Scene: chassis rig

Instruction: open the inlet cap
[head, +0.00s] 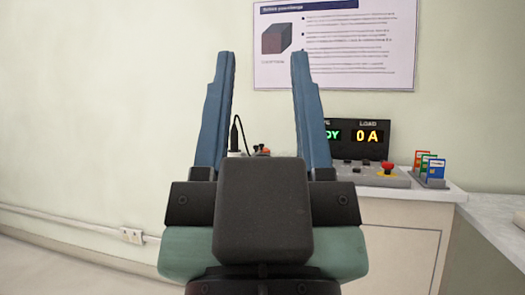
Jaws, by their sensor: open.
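My gripper (262,62) is in the middle of the head view, seen from behind, with its two blue fingers pointing up and spread apart. It is open, with nothing between the fingertips. Low between the fingers, farther back, a black cable (236,130) rises from a small pale part, and a small orange-red part (264,150) sits beside it. I cannot tell whether either belongs to the inlet cap. No inlet cap can be made out; my gripper hides much of the counter there.
A pale counter (425,191) stands behind my gripper to the right. It bears a control box with a red button (387,168), a lit display (374,138) and a rack of coloured cards (431,167). A poster (390,45) hangs on the wall. The left side is open floor.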

